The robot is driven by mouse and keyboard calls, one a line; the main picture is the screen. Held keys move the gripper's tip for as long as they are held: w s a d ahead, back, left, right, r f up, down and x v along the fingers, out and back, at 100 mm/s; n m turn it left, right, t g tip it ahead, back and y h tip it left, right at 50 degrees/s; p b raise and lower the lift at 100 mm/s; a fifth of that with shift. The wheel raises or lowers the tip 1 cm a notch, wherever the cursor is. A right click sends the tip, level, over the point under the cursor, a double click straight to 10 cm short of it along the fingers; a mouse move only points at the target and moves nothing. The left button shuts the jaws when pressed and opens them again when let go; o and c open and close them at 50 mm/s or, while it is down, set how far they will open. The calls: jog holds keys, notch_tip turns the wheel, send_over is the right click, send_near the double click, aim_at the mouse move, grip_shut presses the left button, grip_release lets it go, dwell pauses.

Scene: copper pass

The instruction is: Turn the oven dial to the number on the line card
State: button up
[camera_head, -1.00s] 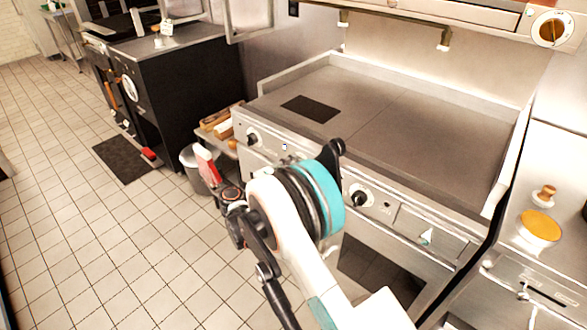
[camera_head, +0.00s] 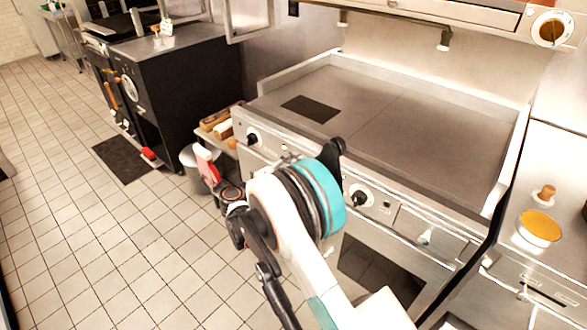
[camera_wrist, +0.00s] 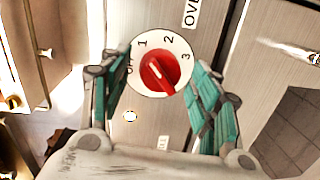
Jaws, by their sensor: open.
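The oven dial (camera_wrist: 159,72) shows in the wrist view as a red knob on a white round face marked off, 1, 2 and 3. The white mark on the knob points up and left, roughly toward the 1. My gripper (camera_wrist: 158,92) is open, with one teal finger on each side of the dial; I cannot tell whether either touches it. A small white card (camera_head: 167,28) stands on the black oven at the back left in the head view. Its writing is too small to read, and I cannot tell whether it is the line card.
The steel griddle range (camera_head: 400,105) stands ahead, with black knobs (camera_head: 360,197) on its front. A black oven (camera_head: 180,85) and a grey bin (camera_head: 190,158) are at the left. An orange-topped container (camera_head: 540,227) sits on the right counter. The tiled floor (camera_head: 90,240) is open at left.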

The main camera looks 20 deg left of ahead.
jog(key=v, duration=1.2)
jog(key=shift+d+r, duration=0.1)
